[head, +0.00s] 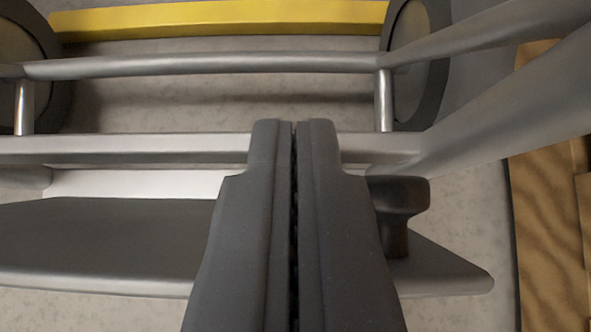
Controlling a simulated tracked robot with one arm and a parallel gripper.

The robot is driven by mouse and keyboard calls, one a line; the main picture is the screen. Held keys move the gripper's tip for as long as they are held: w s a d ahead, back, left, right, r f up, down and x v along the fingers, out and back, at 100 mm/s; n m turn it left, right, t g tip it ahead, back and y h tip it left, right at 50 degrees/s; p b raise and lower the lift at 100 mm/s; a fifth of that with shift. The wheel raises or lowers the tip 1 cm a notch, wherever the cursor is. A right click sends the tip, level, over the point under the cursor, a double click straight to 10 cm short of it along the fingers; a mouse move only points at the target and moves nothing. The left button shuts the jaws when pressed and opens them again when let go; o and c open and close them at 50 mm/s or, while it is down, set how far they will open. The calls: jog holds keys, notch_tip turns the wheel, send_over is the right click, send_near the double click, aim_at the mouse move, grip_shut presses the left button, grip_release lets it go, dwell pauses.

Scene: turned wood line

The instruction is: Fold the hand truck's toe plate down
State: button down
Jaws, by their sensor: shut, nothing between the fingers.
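The hand truck's grey metal frame (200,147) crosses the head view, with a thinner bar (210,64) behind it and a wheel at each end. The toe plate (110,240) is a broad grey plate with a rounded corner at the lower right. It spreads from below the frame's crossbar toward me and looks laid out rather than upright; its exact angle is hard to tell. A dark knob or tab (397,215) stands near its right end. My gripper (293,125) is shut and empty, its tips overlapping the crossbar in view. It hides the plate's middle; contact cannot be told.
A yellow bar (220,18) lies behind the wheels (418,60). A sloping grey rail (510,100) of the frame rises at the right. A wooden piece (545,200) stands at the right edge. Bare concrete floor (480,210) shows between it and the truck.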

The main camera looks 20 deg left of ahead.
jog(key=shift+s+d+f+b, duration=0.1)
jog(key=shift+s+d+b, duration=0.1)
jog(key=shift+s, duration=0.45)
jog(key=shift+s+d+f+b, duration=0.1)
jog(key=shift+s+d, duration=0.1)
jog(key=shift+s, duration=0.4)
